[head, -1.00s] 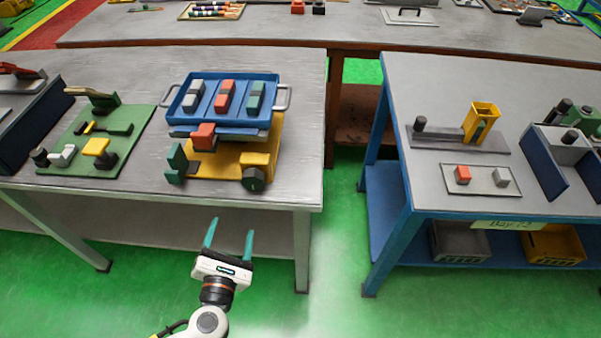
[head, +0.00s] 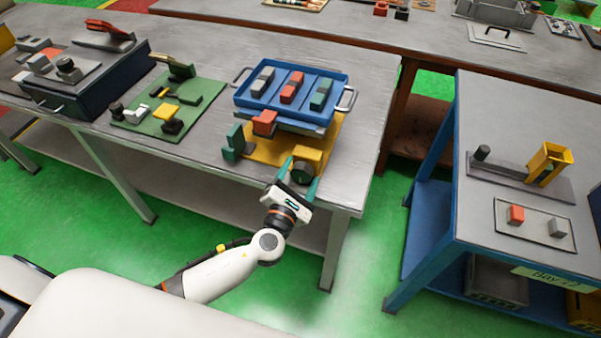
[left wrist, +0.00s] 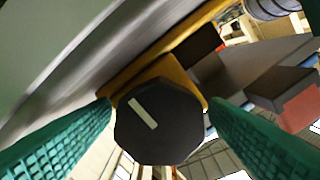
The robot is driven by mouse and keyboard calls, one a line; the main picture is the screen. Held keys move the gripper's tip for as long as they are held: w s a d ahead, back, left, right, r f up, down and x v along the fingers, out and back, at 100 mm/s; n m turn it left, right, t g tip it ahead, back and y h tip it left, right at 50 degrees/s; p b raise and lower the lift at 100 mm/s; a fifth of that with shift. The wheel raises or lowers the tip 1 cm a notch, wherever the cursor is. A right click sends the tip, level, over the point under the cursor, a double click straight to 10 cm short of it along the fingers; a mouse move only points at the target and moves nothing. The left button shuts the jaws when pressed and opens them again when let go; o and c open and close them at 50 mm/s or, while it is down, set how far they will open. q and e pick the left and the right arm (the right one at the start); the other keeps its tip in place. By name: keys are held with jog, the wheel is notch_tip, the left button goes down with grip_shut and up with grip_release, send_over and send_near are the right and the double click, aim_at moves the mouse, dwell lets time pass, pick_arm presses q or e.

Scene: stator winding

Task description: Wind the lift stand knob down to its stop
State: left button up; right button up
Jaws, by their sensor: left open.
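The lift stand (head: 262,148) is yellow and stands on the bench under a blue tray. Its dark knob (head: 303,173) is on the front right side. In the left wrist view the knob (left wrist: 160,122) is a dark many-sided disc with a pale slanted bar mark, facing the camera. My left gripper (head: 302,172) is open, with its teal fingers reaching to the knob. In the left wrist view the fingers (left wrist: 160,125) are on either side of the knob, and I cannot tell whether they touch it. My right gripper is not in view.
The blue tray (head: 240,102) holds grey, red and green blocks. A green block-like fixture (head: 234,143) stands left of the stand. A green board (head: 190,135) with parts lies further left. A blue-legged table (head: 480,225) stands right, across a gap.

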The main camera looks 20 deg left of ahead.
pick_arm(q)
jog(key=shift+w, duration=0.25)
jog(key=c, duration=1)
